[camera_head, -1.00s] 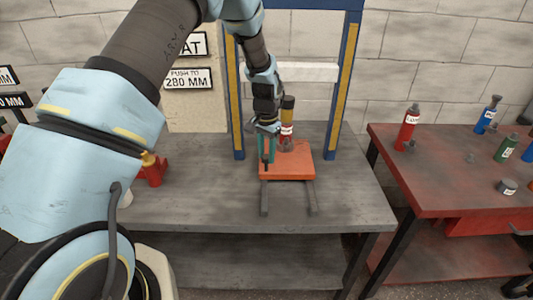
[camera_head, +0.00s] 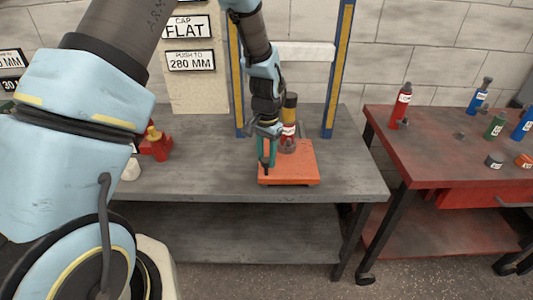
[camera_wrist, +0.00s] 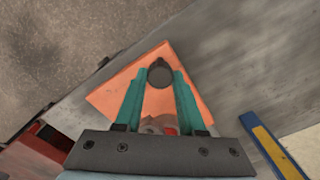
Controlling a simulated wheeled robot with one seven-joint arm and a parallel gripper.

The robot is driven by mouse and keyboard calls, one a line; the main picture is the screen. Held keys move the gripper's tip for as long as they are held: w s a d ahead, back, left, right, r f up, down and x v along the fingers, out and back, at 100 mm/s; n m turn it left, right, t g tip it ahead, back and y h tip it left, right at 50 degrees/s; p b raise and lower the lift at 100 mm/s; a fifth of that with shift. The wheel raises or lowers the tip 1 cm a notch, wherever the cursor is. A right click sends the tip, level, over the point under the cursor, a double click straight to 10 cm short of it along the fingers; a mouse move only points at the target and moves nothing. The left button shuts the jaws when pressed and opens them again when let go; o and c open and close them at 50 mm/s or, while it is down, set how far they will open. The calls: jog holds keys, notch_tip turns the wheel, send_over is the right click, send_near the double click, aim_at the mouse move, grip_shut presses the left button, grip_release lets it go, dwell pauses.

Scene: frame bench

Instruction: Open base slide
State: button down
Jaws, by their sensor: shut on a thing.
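The base slide is an orange plate (camera_head: 298,165) on the grey bench, close to the bench's front edge. My gripper (camera_head: 267,160) is over its left front part, with its teal fingers pointing down. In the wrist view, my gripper (camera_wrist: 160,80) has its fingers on both sides of a dark round knob (camera_wrist: 160,72) on the orange plate (camera_wrist: 110,97) and is shut on it. A red cylinder with a white label, a yellow band and a dark top (camera_head: 290,115) stands upright on the rear of the plate. The rails are hidden.
A blue and yellow frame (camera_head: 344,70) with a white crossbar (camera_head: 305,52) rises behind. A red jack-like object (camera_head: 155,145) stands left on the grey bench (camera_head: 200,180). A red bench (camera_head: 420,165) with several bottles is at right, across a gap.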

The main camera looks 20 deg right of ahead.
jog(key=shift+s+a, duration=0.3)
jog(key=shift+s, duration=0.35)
jog(key=c, duration=0.5)
grip_release()
notch_tip(320, 180, up, 11)
jog(key=b, duration=0.2)
jog(key=shift+f, duration=0.1)
